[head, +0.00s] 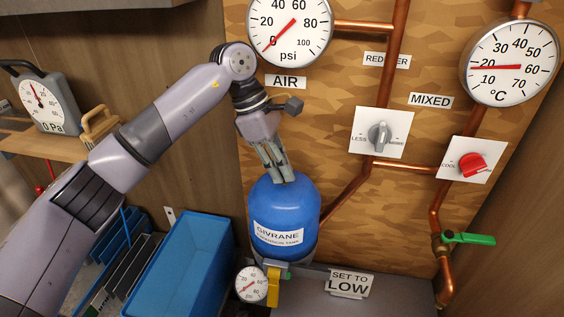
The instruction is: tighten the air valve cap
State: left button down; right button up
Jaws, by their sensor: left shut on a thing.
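The blue expansion tank (284,205) stands upright in front of the wooden board. My left gripper (278,178) reaches down from above to the top of the tank. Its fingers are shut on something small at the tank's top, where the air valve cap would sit. The fingers hide the cap itself, so I cannot tell how far it is screwed on. The air gauge (290,28) at the top of the board has its red needle near 0 psi. My right gripper is not in view.
A grey reducer knob (379,136), a red mixing knob (471,165) and a green-handled valve (468,238) are at right. A small gauge (251,284) and yellow lever (273,287) are below the tank. A blue bin (181,262) stands at lower left.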

pick_arm(q)
jog(key=shift+r+m, duration=0.1)
jog(key=shift+m, duration=0.3)
jog(key=c, duration=1.5)
grip_release()
jog(key=shift+o, duration=0.2)
jog(key=shift+o, duration=1.2)
